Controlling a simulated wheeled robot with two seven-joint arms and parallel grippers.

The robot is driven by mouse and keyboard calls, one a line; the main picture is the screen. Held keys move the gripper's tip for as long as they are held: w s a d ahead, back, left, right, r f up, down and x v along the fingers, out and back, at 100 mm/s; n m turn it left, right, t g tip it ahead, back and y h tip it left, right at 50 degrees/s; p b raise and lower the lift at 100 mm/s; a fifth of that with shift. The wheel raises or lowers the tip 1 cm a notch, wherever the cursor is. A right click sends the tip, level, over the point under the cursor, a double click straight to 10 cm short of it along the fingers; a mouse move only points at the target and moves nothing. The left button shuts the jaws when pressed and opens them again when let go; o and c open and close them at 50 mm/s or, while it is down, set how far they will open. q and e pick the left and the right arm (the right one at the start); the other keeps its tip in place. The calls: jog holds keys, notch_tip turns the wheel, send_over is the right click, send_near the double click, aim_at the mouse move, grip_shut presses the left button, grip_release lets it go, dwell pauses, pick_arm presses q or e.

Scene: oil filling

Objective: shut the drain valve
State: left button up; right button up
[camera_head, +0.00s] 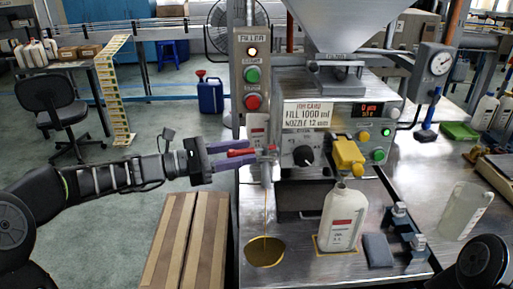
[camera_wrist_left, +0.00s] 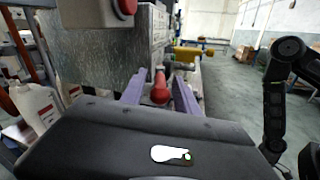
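The drain valve (camera_head: 266,160) is a metal fitting on the left front of the filling machine, with a red handle (camera_head: 241,153) pointing left. A thin stream of amber oil (camera_head: 266,215) falls from it to a round brown pool (camera_head: 265,252) on the steel top. My left gripper (camera_head: 243,155) has its purple fingers on either side of the red handle. In the left wrist view the rounded red handle end (camera_wrist_left: 160,90) lies between the fingers, with gaps on both sides. The gripper is open around it. My right gripper is out of view.
A white bottle (camera_head: 340,218) stands under the yellow nozzle (camera_head: 349,155). The button panel (camera_head: 251,75) rises above my left fingers. A translucent jug (camera_head: 466,210) stands at right.

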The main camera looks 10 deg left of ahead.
aim_at(251, 150)
pick_arm(q)
jog(key=shift+x, duration=1.95)
grip_shut()
